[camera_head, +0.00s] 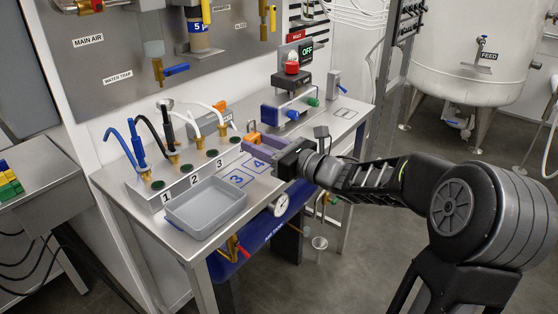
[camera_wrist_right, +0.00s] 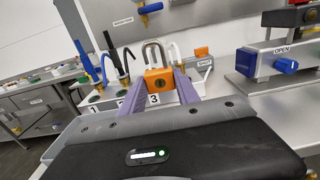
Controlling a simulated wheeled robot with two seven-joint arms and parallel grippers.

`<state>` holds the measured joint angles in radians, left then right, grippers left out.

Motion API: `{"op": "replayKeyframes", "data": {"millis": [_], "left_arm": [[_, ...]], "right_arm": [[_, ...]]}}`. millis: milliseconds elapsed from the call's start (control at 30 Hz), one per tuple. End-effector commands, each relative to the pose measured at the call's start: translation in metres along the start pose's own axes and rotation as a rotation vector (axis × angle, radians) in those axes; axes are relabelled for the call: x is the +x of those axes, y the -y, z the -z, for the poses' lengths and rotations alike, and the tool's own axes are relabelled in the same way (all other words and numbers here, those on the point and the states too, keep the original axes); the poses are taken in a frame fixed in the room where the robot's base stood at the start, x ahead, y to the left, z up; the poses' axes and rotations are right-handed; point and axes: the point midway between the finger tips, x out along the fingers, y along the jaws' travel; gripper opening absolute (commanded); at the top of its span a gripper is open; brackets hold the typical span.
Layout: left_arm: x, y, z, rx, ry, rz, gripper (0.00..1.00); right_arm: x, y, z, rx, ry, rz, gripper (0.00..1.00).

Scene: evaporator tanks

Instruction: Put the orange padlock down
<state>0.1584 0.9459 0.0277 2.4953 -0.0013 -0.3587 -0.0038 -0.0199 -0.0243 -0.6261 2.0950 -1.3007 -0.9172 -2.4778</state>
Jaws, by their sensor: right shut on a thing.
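The orange padlock (camera_wrist_right: 158,82) with its grey shackle pointing up sits between the purple fingers of my right gripper (camera_wrist_right: 160,95) in the right wrist view. In the head view the padlock (camera_head: 248,139) shows as a small orange patch at the tips of my right gripper (camera_head: 256,145). The gripper is shut on it, close to the right end of the numbered block (camera_head: 190,172) and over the steel bench. I cannot tell whether the padlock touches the bench. My left gripper is not in view.
A grey tray (camera_head: 206,207) stands at the bench front left. Blue squares marked 3 (camera_head: 237,180) and 4 (camera_head: 259,165) lie on the bench beside my gripper. Hoses rise from the numbered block. A valve unit with a blue handle (camera_head: 292,115) stands at the back right.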

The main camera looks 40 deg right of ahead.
Motion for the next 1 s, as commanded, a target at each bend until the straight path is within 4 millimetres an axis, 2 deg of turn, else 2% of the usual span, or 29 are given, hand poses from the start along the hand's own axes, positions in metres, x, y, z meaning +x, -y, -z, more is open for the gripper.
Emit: {"op": "replayKeyframes", "data": {"millis": [100, 233, 333, 633, 900, 1000], "left_arm": [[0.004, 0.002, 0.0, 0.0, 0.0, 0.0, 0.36], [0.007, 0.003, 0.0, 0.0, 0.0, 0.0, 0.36], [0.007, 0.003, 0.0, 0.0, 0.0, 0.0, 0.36], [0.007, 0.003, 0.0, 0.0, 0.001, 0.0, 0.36], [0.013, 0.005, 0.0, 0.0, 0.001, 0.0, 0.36], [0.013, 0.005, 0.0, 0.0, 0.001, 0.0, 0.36]], "right_arm": [[0.0, 0.0, 0.025, 0.001, -0.005, 0.001, 0.0], [0.0, -0.001, 0.046, 0.001, -0.003, 0.0, 0.0], [0.0, 0.0, 0.052, -0.001, -0.001, 0.0, 0.0], [0.0, 0.0, 0.054, -0.001, 0.0, 0.0, 0.0], [0.0, 0.0, 0.087, -0.001, -0.003, 0.001, 0.0], [0.0, 0.0, 0.09, -0.002, 0.0, 0.001, 0.0]]}}
